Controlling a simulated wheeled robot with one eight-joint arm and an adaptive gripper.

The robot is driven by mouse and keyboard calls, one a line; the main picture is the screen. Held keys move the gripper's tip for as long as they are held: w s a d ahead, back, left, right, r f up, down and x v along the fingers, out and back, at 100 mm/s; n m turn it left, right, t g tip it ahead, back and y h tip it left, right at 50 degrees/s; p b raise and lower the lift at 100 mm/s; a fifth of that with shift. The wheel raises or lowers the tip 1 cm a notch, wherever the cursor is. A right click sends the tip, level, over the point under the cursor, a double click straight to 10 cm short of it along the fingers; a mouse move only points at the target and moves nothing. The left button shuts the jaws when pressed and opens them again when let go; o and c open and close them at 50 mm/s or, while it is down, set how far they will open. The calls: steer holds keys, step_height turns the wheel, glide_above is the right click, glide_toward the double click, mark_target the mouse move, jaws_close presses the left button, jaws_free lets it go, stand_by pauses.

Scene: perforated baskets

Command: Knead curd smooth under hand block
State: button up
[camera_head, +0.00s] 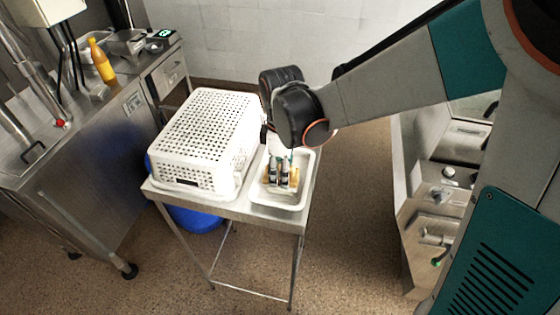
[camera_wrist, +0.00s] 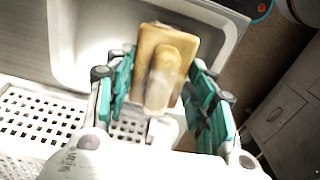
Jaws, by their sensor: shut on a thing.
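My gripper (camera_wrist: 160,95) is shut on a tan, wooden-looking hand block (camera_wrist: 181,42), a flat plate with a rounded grip between the teal fingers in the wrist view. In the head view my gripper (camera_head: 280,172) points down over a white tray (camera_head: 292,207) on the small steel table, with a bit of the tan block showing beside the fingers. The tray also shows in the wrist view (camera_wrist: 62,45). I cannot make out the curd; the block and fingers cover part of the tray.
A white perforated basket (camera_head: 212,135) stands upside down or closed left of the tray on the steel table (camera_head: 262,218). A steel counter (camera_head: 100,135) with an orange bottle (camera_head: 101,60) stands at left. A blue tub (camera_head: 195,217) is under the table.

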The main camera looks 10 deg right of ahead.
steer(key=shift+r+p, duration=1.8)
steer(key=shift+r, duration=1.05)
steer(key=shift+f, duration=0.15)
steer(key=shift+f+b, duration=2.4)
steer(key=shift+f, duration=0.5)
steer(key=shift+f+b, duration=0.45)
steer(key=shift+f, duration=0.1)
steer(key=shift+r+p, duration=2.5)
steer(key=shift+r, duration=1.1)
steer(key=shift+f, duration=0.2)
